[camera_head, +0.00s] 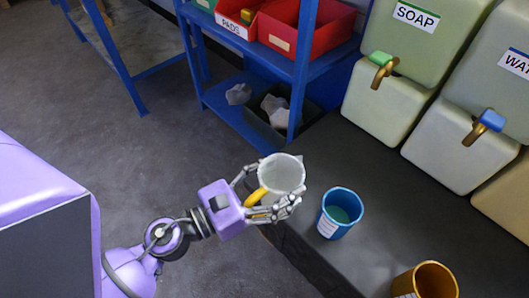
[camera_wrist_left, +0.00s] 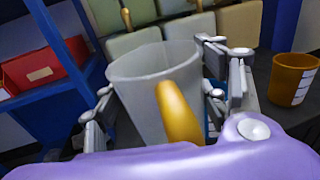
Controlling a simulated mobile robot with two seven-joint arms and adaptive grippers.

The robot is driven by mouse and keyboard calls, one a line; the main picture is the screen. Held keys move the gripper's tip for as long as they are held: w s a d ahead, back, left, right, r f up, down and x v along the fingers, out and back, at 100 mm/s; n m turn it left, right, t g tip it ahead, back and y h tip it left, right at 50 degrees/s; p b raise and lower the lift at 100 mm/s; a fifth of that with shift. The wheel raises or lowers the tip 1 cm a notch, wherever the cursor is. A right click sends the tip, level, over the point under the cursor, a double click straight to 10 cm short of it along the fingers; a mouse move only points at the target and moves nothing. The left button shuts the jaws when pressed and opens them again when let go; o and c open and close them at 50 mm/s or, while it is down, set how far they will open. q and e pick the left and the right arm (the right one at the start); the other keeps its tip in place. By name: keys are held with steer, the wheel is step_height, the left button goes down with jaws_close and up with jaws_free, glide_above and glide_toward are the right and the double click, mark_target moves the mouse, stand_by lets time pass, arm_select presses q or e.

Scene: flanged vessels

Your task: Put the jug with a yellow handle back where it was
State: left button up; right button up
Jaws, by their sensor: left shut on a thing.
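The jug (camera_head: 283,172) is a translucent grey-white vessel with a yellow handle. My left gripper (camera_head: 268,193) is shut on it, with the fingers on both sides of its body and the handle toward the palm. The jug is held near the left edge of the dark counter (camera_head: 375,220), beside a blue cup. In the left wrist view the jug (camera_wrist_left: 150,80) fills the middle, with the yellow handle (camera_wrist_left: 178,112) facing the camera. The jug looks roughly upright. Its underside is hidden. My right gripper is not in view.
The blue cup (camera_head: 338,213) holds green contents, close right of the jug. An orange cup (camera_head: 425,281) stands nearer the front. SOAP (camera_head: 413,40) and WATER dispensers with taps line the back. A blue shelf (camera_head: 245,105) with red bins stands left of the counter.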

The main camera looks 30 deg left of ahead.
arm_select(q)
steer(key=w+a+f+b, duration=0.4)
steer(key=w+f+b, duration=0.1)
steer(key=w+f, duration=0.8)
steer(key=shift+w+f, duration=0.2)
steer(key=shift+w, duration=0.15)
steer(key=o, duration=1.4)
steer(key=shift+a+r, duration=0.1)
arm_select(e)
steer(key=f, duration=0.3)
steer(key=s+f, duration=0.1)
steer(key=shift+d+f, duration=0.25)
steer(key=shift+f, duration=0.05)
arm_select(q)
steer(key=v, duration=1.2)
steer(key=shift+r, duration=0.2)
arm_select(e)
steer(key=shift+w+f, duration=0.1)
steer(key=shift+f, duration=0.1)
